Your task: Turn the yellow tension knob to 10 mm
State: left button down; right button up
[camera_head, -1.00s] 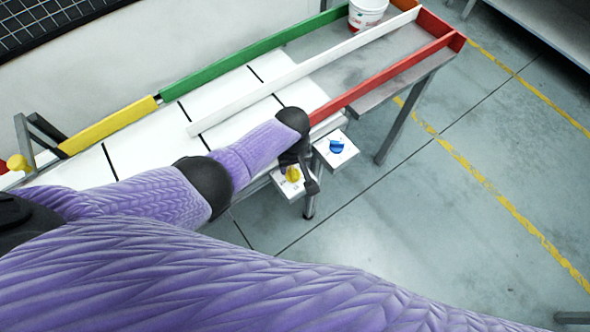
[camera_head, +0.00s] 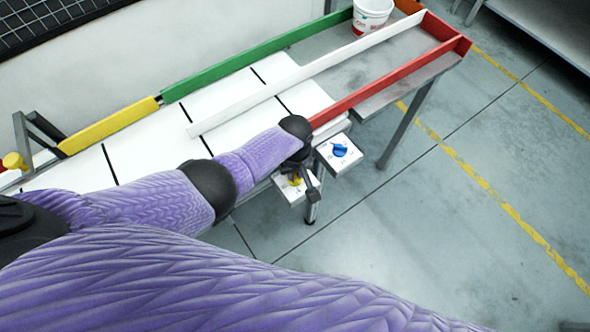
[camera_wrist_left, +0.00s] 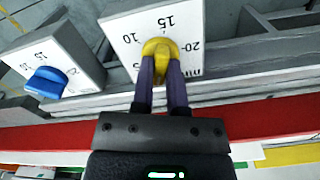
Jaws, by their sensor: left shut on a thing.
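The yellow tension knob (camera_wrist_left: 160,48) sits on a white dial plate (camera_wrist_left: 125,32) in the left wrist view. Printed marks 5, 10, 15, 20 and mm run around it, with 15 above the knob and 10 to its upper left. My left gripper (camera_wrist_left: 161,72) is shut on the knob, one finger on each side. The fingers and the angle hide where the knob points. In the head view the knob (camera_head: 296,181) shows partly beneath my left gripper (camera_head: 303,178). My right gripper is in neither view.
A blue knob (camera_head: 339,150) on its own white plate is close to the right of the yellow one; it also shows in the left wrist view (camera_wrist_left: 46,82). Behind is the bench with a red rail (camera_head: 385,82), white rail (camera_head: 300,72) and white bucket (camera_head: 371,16).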

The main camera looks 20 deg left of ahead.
pick_arm(q)
jog(key=m, duration=1.1)
jog(key=shift+p, duration=0.3)
jog(key=m, duration=0.5)
jog(key=shift+m, duration=0.4)
jog(key=m, duration=0.5)
jog(key=shift+m, duration=0.4)
jog(key=c, duration=0.6)
grip_release()
jog(key=shift+c, duration=0.2)
